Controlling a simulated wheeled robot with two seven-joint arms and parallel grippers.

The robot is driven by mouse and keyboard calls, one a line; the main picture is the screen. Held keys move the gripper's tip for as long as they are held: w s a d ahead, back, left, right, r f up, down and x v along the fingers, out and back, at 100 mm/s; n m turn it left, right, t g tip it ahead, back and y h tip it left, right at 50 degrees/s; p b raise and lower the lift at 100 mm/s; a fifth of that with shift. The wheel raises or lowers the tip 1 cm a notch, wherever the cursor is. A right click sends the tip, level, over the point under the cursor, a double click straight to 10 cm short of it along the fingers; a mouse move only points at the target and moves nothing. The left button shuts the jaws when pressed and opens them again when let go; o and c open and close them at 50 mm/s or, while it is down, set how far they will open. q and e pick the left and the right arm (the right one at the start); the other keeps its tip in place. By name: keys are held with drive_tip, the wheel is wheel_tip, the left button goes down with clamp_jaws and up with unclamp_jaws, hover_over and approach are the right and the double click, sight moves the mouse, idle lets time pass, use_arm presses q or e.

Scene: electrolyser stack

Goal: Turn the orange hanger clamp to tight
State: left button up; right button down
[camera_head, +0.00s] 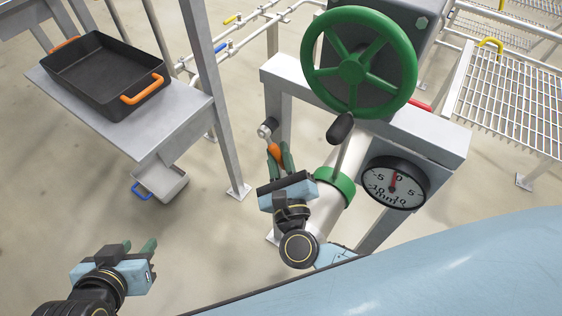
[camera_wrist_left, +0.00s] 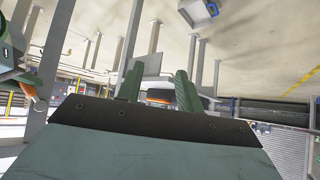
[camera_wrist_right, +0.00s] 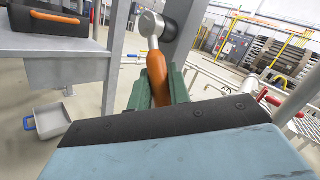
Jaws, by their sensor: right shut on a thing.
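The orange hanger clamp handle (camera_head: 274,151) sits on a grey metal hub (camera_head: 266,130) at the left post of the grey frame. In the right wrist view the orange handle (camera_wrist_right: 157,78) hangs down from the round hub (camera_wrist_right: 151,23), slightly tilted. My right gripper (camera_head: 280,160) is shut on the handle, with its green fingers (camera_wrist_right: 158,88) on either side of it. My left gripper (camera_head: 141,248) is open and empty, low at the left, away from the clamp. Its spread fingers show in the left wrist view (camera_wrist_left: 158,85).
A green handwheel (camera_head: 358,62), a black-knobbed lever (camera_head: 341,128) and a round dial gauge (camera_head: 396,183) are right of the clamp. A shelf (camera_head: 190,118) with a black tray (camera_head: 88,95) stands left. A light-blue surface (camera_head: 450,270) fills the lower right.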

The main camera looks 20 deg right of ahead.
drive_tip(key=shift+w+a+f+m+t+b, duration=0.2)
drive_tip(key=shift+m+t+b, duration=0.2)
drive_tip(key=shift+b, duration=0.7)
drive_tip(key=shift+w+m+h+b, duration=0.1)
drive_tip(key=shift+m+h+b, duration=0.2)
drive_tip(key=shift+b, duration=0.5)
drive_tip(key=shift+a, duration=0.1)
use_arm(q)
drive_tip(key=w+d+r+t+h, duration=0.2)
drive_tip(key=r+t, duration=0.3)
drive_tip(key=r, duration=0.3)
drive_tip(key=w+d+r+t+h, duration=0.2)
drive_tip(key=r+t, duration=0.4)
drive_tip(key=r, duration=0.2)
drive_tip(key=shift+w+d+m, duration=0.25)
drive_tip(key=shift+w+m, duration=0.05)
drive_tip(key=shift+w, duration=0.05)
drive_tip(key=shift+f, duration=0.1)
use_arm(e)
drive_tip(key=c, duration=1.3)
unclamp_jaws()
